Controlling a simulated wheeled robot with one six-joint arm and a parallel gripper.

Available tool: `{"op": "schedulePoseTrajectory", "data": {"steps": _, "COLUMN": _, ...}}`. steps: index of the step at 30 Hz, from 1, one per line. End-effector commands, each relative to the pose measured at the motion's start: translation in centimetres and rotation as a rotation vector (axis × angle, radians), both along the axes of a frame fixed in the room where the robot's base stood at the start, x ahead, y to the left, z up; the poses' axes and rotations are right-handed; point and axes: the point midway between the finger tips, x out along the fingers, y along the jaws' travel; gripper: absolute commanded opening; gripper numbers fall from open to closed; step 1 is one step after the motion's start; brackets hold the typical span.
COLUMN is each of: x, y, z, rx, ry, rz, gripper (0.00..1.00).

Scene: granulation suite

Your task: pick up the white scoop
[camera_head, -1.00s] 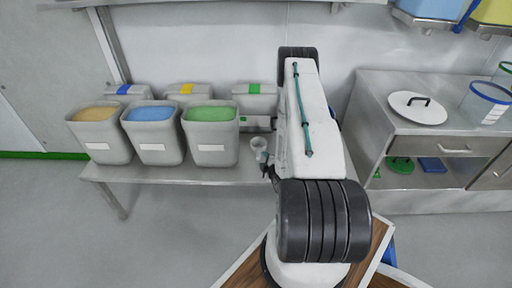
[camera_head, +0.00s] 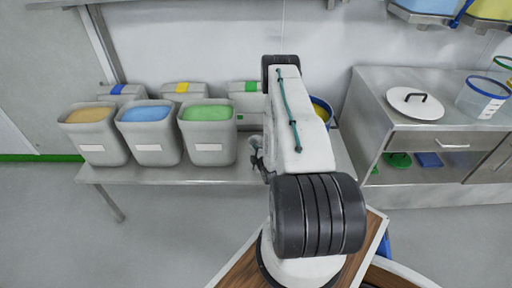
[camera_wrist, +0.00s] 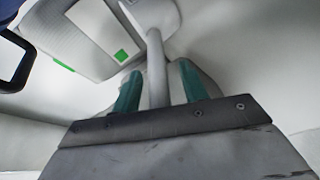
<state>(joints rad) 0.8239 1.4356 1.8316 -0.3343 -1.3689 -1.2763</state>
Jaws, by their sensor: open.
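The white scoop (camera_wrist: 157,62) shows in the wrist view, with its pale handle running between my fingers and its rounded bowl at the top edge. My gripper (camera_wrist: 162,88) is open, with one teal-lined finger on each side of the handle. I cannot tell whether either finger touches it. In the head view, my gripper (camera_head: 257,158) is partly hidden by my arm, above the steel table's right part. I cannot make out the scoop there.
Open grey bins with tan (camera_head: 90,116), blue (camera_head: 147,113) and green (camera_head: 207,113) contents stand on the steel table (camera_head: 180,175), with more bins behind. A blue-rimmed container (camera_head: 322,110) is partly behind my arm. A steel cabinet (camera_head: 425,135) with a white lid (camera_head: 416,104) stands right.

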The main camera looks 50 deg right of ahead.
Motion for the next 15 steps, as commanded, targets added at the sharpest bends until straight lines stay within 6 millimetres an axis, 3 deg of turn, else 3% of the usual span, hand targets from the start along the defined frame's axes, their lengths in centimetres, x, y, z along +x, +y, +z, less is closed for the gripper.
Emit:
{"op": "schedulePoseTrajectory", "data": {"steps": 1, "x": 0.00, "y": 0.01, "z": 0.02, "rx": 0.000, "ry": 0.000, "rz": 0.000, "gripper": 0.41}}
{"op": "schedulePoseTrajectory", "data": {"steps": 5, "x": 0.00, "y": 0.03, "z": 0.02, "rx": 0.000, "ry": 0.000, "rz": 0.000, "gripper": 0.04}}
{"op": "schedulePoseTrajectory", "data": {"steps": 6, "x": 0.00, "y": 0.03, "z": 0.02, "rx": 0.000, "ry": 0.000, "rz": 0.001, "gripper": 0.00}}
{"op": "schedulePoseTrajectory", "data": {"steps": 15, "x": 0.02, "y": 0.02, "z": 0.14, "rx": -0.001, "ry": -0.001, "rz": 0.001, "gripper": 0.00}}
